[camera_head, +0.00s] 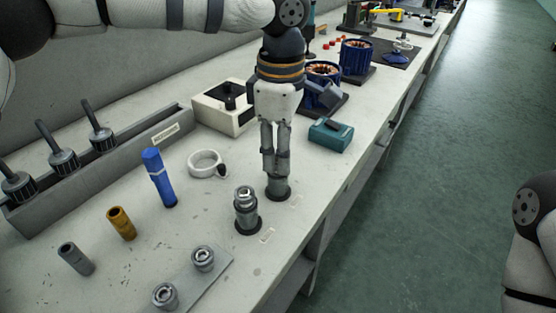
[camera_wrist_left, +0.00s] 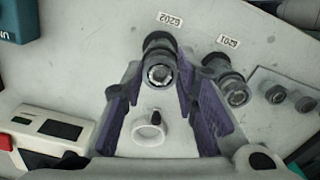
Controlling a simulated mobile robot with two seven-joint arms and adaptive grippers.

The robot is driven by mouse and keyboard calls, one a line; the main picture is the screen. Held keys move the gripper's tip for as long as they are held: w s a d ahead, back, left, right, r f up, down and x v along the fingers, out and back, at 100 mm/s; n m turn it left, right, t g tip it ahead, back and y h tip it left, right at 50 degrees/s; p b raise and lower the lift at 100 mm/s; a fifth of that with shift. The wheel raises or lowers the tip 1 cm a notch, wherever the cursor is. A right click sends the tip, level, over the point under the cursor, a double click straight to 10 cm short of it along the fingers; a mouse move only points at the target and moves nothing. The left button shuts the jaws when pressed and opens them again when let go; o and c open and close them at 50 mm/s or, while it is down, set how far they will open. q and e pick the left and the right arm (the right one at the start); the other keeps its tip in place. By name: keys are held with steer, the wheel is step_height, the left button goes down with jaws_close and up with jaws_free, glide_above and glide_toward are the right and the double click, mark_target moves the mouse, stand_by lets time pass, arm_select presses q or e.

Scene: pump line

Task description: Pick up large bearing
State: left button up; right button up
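The large bearing is on the post labelled 6202, as a metal ring stack (camera_wrist_left: 158,72) in the left wrist view. My left gripper (camera_head: 277,172) points straight down over this post, and its fingers hide most of it in the head view. In the left wrist view the fingertips of my left gripper (camera_wrist_left: 160,62) are on both sides of the stack. I cannot tell whether they touch it. A second bearing stack (camera_head: 246,207), labelled 6201, stands beside it on its own dark base; it also shows in the left wrist view (camera_wrist_left: 229,82). My right gripper is out of view.
A plate with two small metal parts (camera_head: 203,259) is in front. A teal box (camera_head: 330,136) is close on the right.

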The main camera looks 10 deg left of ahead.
arm_select(q)
step_height(320, 180, up, 3)
steer(key=shift+f, duration=0.1)
steer(key=s+d+r+p, duration=0.2)
steer(key=s+r, duration=0.8)
steer(key=s, duration=0.4)
steer(key=shift+p, duration=0.4)
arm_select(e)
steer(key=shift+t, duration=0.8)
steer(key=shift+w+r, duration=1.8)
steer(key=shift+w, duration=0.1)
arm_select(q)
steer(key=shift+w+d, duration=0.1)
